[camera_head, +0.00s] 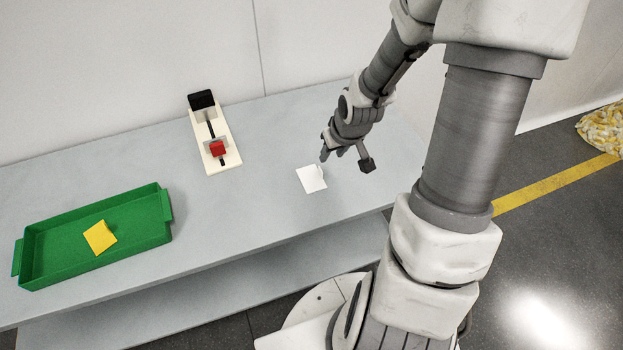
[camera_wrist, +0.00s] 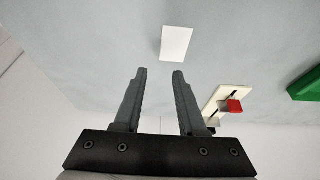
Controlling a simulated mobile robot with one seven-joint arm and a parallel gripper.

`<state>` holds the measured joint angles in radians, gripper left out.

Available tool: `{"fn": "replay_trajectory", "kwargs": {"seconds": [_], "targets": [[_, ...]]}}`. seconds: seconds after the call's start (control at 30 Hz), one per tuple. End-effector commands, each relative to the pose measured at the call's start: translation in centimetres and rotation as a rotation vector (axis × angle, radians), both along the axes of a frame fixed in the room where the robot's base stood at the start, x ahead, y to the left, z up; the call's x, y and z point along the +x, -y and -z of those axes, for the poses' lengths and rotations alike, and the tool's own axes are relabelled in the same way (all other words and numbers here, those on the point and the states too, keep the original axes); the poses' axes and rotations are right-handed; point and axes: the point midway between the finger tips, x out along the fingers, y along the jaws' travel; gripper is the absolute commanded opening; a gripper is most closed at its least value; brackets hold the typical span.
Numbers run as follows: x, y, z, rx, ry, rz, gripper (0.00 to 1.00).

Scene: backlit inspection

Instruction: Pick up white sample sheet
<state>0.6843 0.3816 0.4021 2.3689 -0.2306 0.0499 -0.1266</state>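My gripper (camera_head: 334,154) is above the table at the sheet's far right side. In the wrist view my gripper (camera_wrist: 160,72) has its two fingers apart with nothing between them, and a gap shows between the fingertips and the sheet.
A green tray (camera_head: 165,238) holding a yellow piece (camera_head: 100,237) stands at the table's left. A cream device (camera_head: 222,157) with a red block (camera_head: 217,148) and a black block (camera_head: 202,100) stands at the back middle. The grey table (camera_head: 255,215) is clear around the sheet.

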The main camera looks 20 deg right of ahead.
Motion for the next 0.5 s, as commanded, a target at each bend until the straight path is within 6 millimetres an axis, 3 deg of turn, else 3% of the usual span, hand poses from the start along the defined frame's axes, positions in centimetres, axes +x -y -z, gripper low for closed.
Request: {"fn": "replay_trajectory", "kwargs": {"seconds": [0.03, 0.23, 0.5], "targets": [[0.4, -0.1, 1.4, 0.0, -0.002, -0.002, 0.4], [1.9, -0.2, 5.0, 0.0, -0.003, -0.003, 0.4], [3.0, -0.1, 7.2, -0.001, -0.001, -0.001, 0.4]]}}
